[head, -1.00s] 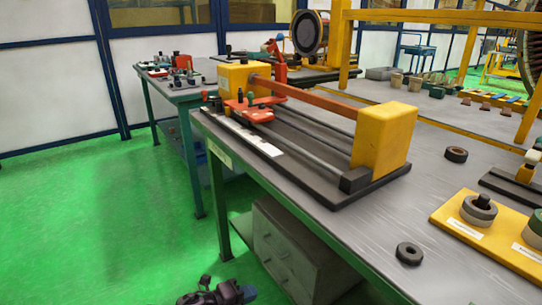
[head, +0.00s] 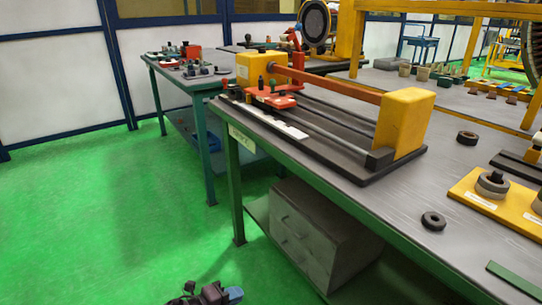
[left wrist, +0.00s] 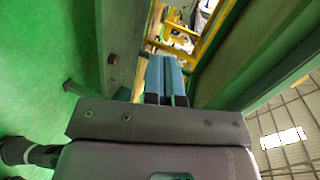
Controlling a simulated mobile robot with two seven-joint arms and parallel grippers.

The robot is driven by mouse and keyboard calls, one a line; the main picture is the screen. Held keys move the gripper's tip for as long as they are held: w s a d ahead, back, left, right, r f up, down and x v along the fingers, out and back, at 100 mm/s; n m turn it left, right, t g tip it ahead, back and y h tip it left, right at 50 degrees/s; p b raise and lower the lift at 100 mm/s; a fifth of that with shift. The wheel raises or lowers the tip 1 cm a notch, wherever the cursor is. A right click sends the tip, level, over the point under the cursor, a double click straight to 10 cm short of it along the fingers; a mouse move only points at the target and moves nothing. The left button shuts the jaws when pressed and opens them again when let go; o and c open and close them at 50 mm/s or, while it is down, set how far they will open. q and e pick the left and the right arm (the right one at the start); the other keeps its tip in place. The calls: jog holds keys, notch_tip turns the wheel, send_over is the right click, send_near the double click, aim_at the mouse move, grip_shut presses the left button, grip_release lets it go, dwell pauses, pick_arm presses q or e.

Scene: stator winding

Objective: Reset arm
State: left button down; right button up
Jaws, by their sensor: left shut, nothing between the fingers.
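My left gripper (head: 234,294) shows at the bottom edge of the head view, low over the green floor and in front of the workbench. Only its dark body and blue tip are in the picture. In the left wrist view its two blue fingers (left wrist: 165,78) lie side by side, shut, with nothing between them. Green metal parts stand close on both sides of the fingers in that view. My right gripper is in neither view.
The workbench (head: 330,185) carries a winding fixture with yellow end blocks (head: 405,122), a black ring (head: 433,221) and a yellow plate (head: 475,197). A grey drawer cabinet (head: 315,235) stands below. The green floor (head: 90,220) at left is clear.

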pick_arm(q)
jog(key=s+a+r+n+t+y, duration=0.1)
jog(key=s+a+n+y, duration=0.35)
jog(key=s, duration=0.65)
jog(key=s+a+r+n+y, duration=0.1)
jog(key=s+a+n, duration=0.55)
jog(key=s, duration=0.45)
jog(key=s+a+r+n+t+y, duration=0.15)
jog(key=s+a+n, duration=0.4)
jog(key=s, duration=0.55)
jog(key=s+a+r+n+g+y, duration=0.25)
jog(key=s+a+r, duration=0.25)
jog(key=s, duration=0.3)
jog(key=shift+d+n+t+y, duration=0.55)
jog(key=shift+d+n+t, duration=0.15)
jog(key=shift+d+n, duration=1.8)
notch_tip(320, 180, up, 10)
jog(key=a+n+p, duration=0.1)
jog(key=n+p, duration=0.1)
jog(key=p, duration=1.3)
jog(key=shift+t+y+p, duration=0.35)
jog(key=shift+t+y, duration=0.05)
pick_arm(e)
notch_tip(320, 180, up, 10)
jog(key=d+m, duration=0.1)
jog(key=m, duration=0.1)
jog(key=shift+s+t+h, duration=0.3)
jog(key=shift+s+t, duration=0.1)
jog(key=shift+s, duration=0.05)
